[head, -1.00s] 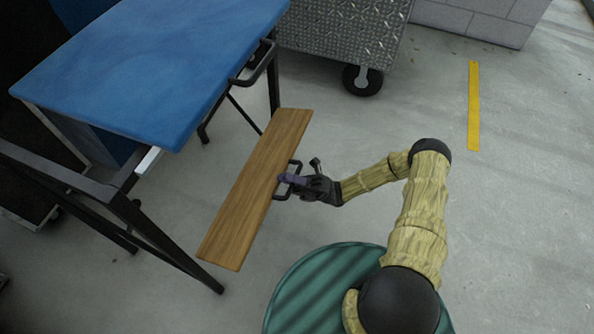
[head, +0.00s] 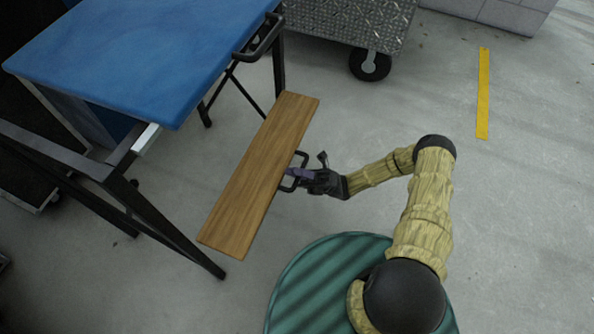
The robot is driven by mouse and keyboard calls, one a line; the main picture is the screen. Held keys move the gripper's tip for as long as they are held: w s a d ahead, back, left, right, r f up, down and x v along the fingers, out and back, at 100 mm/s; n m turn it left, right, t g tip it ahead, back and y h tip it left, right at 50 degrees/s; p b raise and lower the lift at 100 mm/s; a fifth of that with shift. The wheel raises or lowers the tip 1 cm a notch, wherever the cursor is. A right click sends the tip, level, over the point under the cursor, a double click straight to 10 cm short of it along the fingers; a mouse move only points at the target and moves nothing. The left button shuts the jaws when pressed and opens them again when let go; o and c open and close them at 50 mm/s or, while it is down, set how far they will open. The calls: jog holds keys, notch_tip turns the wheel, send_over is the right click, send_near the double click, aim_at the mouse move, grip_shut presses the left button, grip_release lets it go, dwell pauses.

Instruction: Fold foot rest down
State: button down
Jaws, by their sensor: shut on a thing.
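The foot rest is a long wooden board (head: 255,180) with a black handle (head: 287,186) on its right edge. The board lies out in front of the black-framed chair with the blue top (head: 150,60), its broad face turned up toward the camera. How the board joins the frame is hidden in this view.
A black leg (head: 165,225) of the frame stands left of the board. Another black handle (head: 262,38) is on the blue top's side. A diamond-plate cart (head: 350,20) with a black wheel (head: 370,65) stands behind.

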jog(key=c, duration=1.7)
grip_release()
jog(key=shift+s+d, duration=0.1)
jog(key=shift+d, duration=0.25)
jog(key=shift+a, duration=0.1)
jog(key=shift+d+f+b, duration=0.25)
jog(key=shift+f+b, duration=0.2)
jog(key=b+v, duration=1.1)
jog(key=v, duration=0.5)
jog(key=shift+d+b, duration=0.25)
jog(key=shift+b, duration=0.15)
